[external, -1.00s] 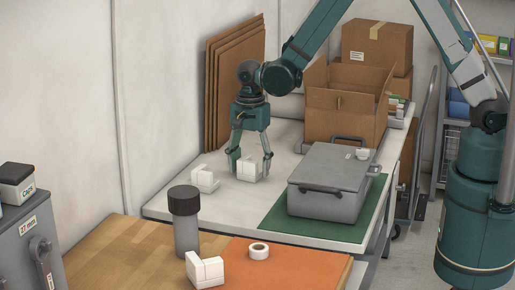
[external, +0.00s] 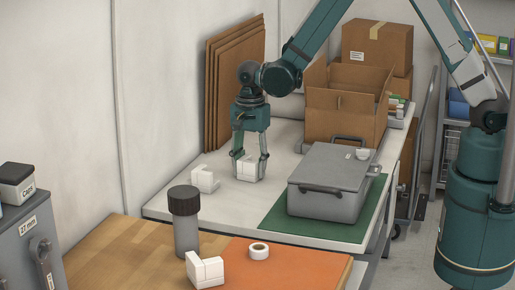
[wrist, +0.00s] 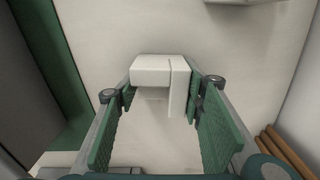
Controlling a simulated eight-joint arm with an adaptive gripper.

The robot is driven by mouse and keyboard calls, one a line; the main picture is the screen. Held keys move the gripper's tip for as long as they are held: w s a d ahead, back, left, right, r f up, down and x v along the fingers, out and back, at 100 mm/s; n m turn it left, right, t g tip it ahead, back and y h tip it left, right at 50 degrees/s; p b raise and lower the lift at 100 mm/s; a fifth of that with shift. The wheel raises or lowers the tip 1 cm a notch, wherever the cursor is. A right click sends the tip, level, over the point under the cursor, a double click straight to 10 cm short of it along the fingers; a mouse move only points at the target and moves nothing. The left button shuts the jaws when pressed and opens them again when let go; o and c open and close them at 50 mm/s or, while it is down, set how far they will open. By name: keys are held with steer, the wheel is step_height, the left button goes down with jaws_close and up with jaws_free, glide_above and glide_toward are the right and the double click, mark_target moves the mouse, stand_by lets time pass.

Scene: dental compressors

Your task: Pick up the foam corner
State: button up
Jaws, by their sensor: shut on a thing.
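A white foam corner (external: 247,170) stands on the light grey table (external: 222,216). My gripper (external: 249,160) points down over it and is shut on it, with a finger on either side. In the wrist view the foam corner (wrist: 160,75) shows as a white block with an upright arm at its right, between the two green finger pads of my gripper (wrist: 160,105). I cannot tell any gap between it and the table. A second white foam corner (external: 205,180) stands just left of it, apart from the gripper. A third (external: 205,270) is on the near wooden table.
A grey case (external: 330,188) sits on a green mat (external: 275,222) to the right. Brown cardboard sheets (external: 233,80) lean on the wall behind, and an open box (external: 345,105) stands at the back. A dark-capped cylinder (external: 185,230) and tape roll (external: 259,250) are nearer.

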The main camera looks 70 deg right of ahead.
mark_target(247, 158)
steer(key=shift+r, duration=0.1)
step_height(247, 158, up, 10)
steer(key=shift+p, duration=0.45)
stand_by(0.4)
stand_by(0.9)
steer(key=n, duration=0.2)
steer(key=w+n, duration=0.1)
steer(key=n, duration=0.1)
steer(key=shift+w+a+f, duration=0.1)
steer(key=shift+f, duration=0.25)
steer(key=n, duration=0.1)
steer(key=w+n, duration=0.1)
steer(key=n, duration=0.3)
steer(key=shift+w+a+f+b, duration=0.15)
steer(key=shift+f+b, duration=0.1)
steer(key=shift+b, duration=0.05)
steer(key=n, duration=0.3)
steer(key=w+n, duration=0.1)
steer(key=n, duration=0.3)
steer(key=w+f+n, duration=0.1)
steer(key=n, duration=0.2)
steer(key=shift+w+a+b, duration=0.2)
steer(key=shift+a+b, duration=0.05)
steer(key=shift+b, duration=0.05)
